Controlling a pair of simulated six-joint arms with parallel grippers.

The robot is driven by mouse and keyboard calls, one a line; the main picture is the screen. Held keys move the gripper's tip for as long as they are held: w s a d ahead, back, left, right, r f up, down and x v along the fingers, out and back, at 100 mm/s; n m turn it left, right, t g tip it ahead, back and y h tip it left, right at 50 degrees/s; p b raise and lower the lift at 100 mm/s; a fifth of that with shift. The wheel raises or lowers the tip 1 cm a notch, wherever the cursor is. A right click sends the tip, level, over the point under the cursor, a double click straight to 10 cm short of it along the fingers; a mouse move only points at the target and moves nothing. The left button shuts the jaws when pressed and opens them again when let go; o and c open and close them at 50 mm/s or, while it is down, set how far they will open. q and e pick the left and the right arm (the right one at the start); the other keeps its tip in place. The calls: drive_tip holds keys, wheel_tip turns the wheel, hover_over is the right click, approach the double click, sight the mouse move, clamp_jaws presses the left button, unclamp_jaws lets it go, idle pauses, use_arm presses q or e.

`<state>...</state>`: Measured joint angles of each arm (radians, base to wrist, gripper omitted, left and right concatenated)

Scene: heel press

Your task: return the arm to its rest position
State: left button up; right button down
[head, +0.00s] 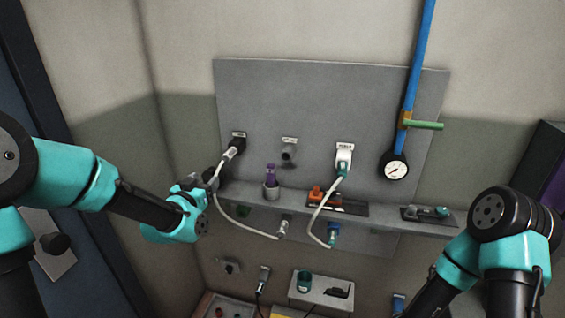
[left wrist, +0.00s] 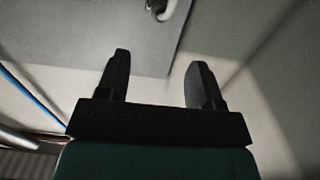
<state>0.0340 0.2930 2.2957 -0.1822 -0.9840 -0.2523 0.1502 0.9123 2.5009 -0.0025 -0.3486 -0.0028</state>
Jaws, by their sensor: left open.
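My left gripper (head: 211,180) is in front of the left part of the grey wall panel (head: 330,110), near the left end of the shelf. In the left wrist view its two dark fingers (left wrist: 158,78) are spread apart with nothing between them. In the left wrist view part of a pale fitting (left wrist: 165,8) shows beyond the fingers. My right arm (head: 500,225) is at the right; its gripper is out of the frame.
A grey shelf (head: 380,212) crosses below the panel, holding a purple-topped item (head: 270,175) and an orange tool (head: 318,194). Pale hoses (head: 245,229) hang in front of it. A blue pipe (head: 416,60) with a gauge (head: 396,168) stands at right.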

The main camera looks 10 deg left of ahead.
use_arm(q)
drive_tip(key=s+d+f+n+g, duration=0.1)
drive_tip(key=s+d+f+g, duration=0.2)
drive_tip(key=f, duration=0.9)
drive_tip(key=s+d+f+g, duration=0.1)
drive_tip(key=s+f+g, duration=0.3)
drive_tip(key=f, duration=0.9)
drive_tip(key=s+d+f+n+g, duration=0.1)
drive_tip(key=s+d+f+g, duration=0.1)
drive_tip(key=s+f+g, duration=0.3)
drive_tip(key=s+d+f+n+g+h, duration=0.1)
drive_tip(key=s+d+f+g, duration=0.2)
drive_tip(key=s+f, duration=0.9)
drive_tip(key=shift+s+d+f+g+h, duration=0.15)
drive_tip(key=shift+s+f+g+h, duration=0.15)
drive_tip(key=shift+s+g, duration=0.6)
